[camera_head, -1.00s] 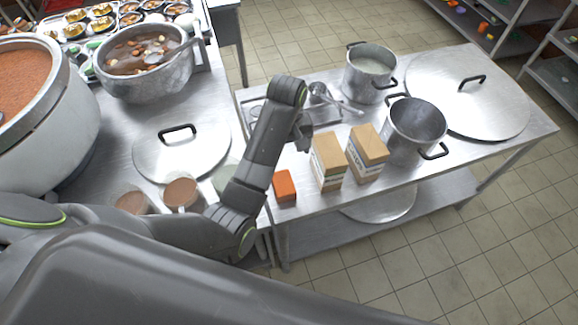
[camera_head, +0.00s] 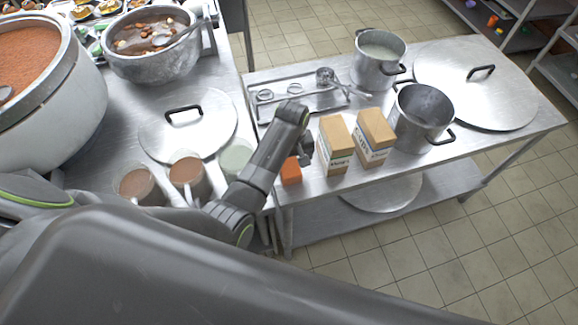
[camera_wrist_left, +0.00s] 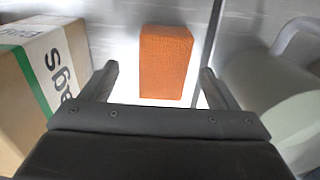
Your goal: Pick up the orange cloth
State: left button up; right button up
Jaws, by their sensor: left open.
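The orange cloth (camera_head: 291,171) is a small folded block on the steel table, at its left front edge beside the cardboard boxes. In the left wrist view the cloth (camera_wrist_left: 166,61) lies ahead of the fingertips, between their lines. My left gripper (camera_head: 305,151) is just above and behind the cloth in the head view, partly hidden by its own wrist. In the left wrist view my left gripper (camera_wrist_left: 158,82) is open and empty, with its two fingers apart. My right gripper is not in either view.
Two cardboard boxes (camera_head: 336,146) (camera_head: 374,139) stand right of the cloth. A box (camera_wrist_left: 42,75) is close to the left finger in the wrist view. Cups (camera_head: 187,176) stand left. Pots (camera_head: 422,117) and a large lid (camera_head: 476,84) are farther right.

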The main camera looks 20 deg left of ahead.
aim_at(290, 167)
pick_arm(q)
jog(key=shift+s+a+f+p, duration=0.1)
jog(key=shift+a+f+p, duration=0.1)
jog(key=shift+f, duration=0.95)
jog(key=shift+a+f+p, duration=0.1)
jog(key=shift+f+p, duration=0.05)
jog(key=shift+f, duration=1)
jog(key=c, duration=1.1)
jog(key=shift+r, duration=0.1)
notch_tip(290, 167, up, 10)
jog(key=shift+d+f+b, duration=0.1)
jog(key=shift+b, duration=0.3)
